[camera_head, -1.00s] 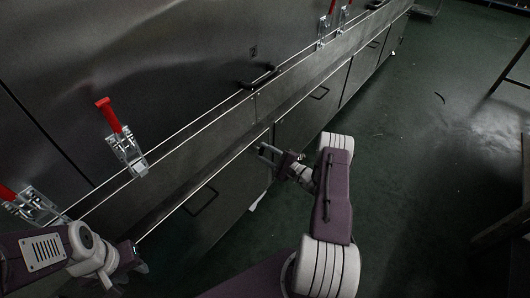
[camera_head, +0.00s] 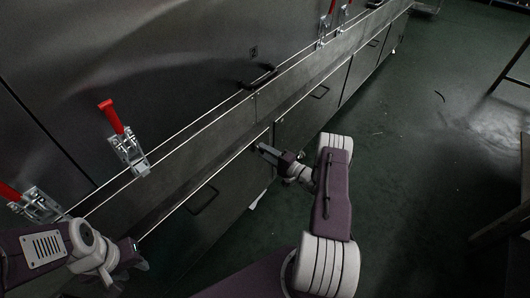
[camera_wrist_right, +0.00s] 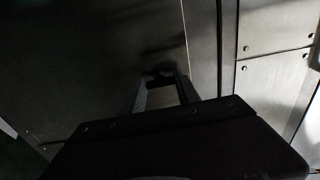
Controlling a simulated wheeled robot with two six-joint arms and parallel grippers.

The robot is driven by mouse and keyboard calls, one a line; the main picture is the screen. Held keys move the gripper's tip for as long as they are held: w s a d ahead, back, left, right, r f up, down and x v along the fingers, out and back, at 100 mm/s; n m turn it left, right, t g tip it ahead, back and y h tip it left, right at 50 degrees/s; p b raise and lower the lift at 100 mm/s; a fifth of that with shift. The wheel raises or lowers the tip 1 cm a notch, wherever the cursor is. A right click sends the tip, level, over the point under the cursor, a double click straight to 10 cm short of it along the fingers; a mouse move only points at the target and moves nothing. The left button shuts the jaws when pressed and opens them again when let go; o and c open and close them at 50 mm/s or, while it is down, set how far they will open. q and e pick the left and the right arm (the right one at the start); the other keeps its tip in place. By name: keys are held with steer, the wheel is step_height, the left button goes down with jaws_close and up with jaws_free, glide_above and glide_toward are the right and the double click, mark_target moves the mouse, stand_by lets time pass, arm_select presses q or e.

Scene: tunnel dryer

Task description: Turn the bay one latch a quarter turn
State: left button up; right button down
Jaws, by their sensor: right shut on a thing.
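A small dark latch (camera_wrist_right: 158,71) on the steel cabinet front shows between my right fingertips in the wrist view. Its shape and angle are hard to make out in the shadow. My right gripper (camera_head: 262,149) is shut on it, close to the seam between two lower panels. The fingers also show in the right wrist view (camera_wrist_right: 160,85); in the head view they hide the latch. My left gripper (camera_head: 134,262) is low at the left, apart from the cabinet latch; its jaws are too dark and small to read.
Red-handled toggle clamps (camera_head: 128,150) line the cabinet's upper panels. A black handle (camera_head: 258,77) is on the panel marked 2. Lower panels carry thin pull handles (camera_head: 203,201). The green floor (camera_head: 425,150) is open at right, with a table (camera_head: 505,220) at the edge.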

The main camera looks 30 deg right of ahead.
stand_by(0.4)
steer(key=c, duration=0.9)
jaws_free()
steer(key=p+v, duration=0.2)
steer(key=v, duration=0.7)
steer(key=shift+s+p, duration=0.1)
steer(key=shift+p, duration=0.3)
